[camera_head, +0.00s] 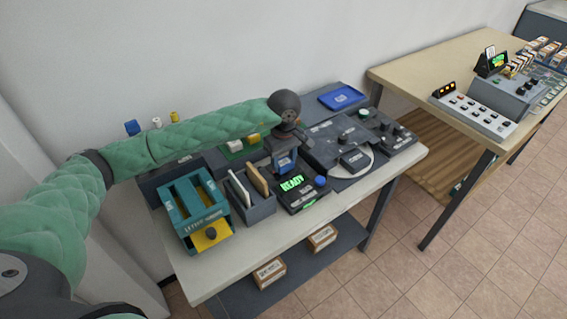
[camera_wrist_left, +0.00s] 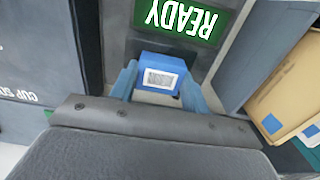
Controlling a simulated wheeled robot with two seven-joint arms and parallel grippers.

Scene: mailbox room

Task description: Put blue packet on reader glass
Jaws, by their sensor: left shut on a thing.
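A blue packet (camera_wrist_left: 160,74) with a white barcode label is between the fingers of my left gripper (camera_wrist_left: 161,84), which is shut on it. In the head view the left gripper (camera_head: 284,160) points down over the reader. The reader (camera_head: 301,193) is a dark box with a green READY screen (camera_wrist_left: 182,17) and a blue knob. The packet is close over the reader, beside the screen. The reader glass is hidden under the packet and gripper, and I cannot tell whether they touch. My right gripper is not in view.
A grey bin (camera_head: 253,205) with upright envelopes stands left of the reader, and a teal rack (camera_head: 195,208) stands further left. A dark device with a round plate (camera_head: 350,165) is at the right. A blue tray (camera_head: 341,98) lies at the back.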

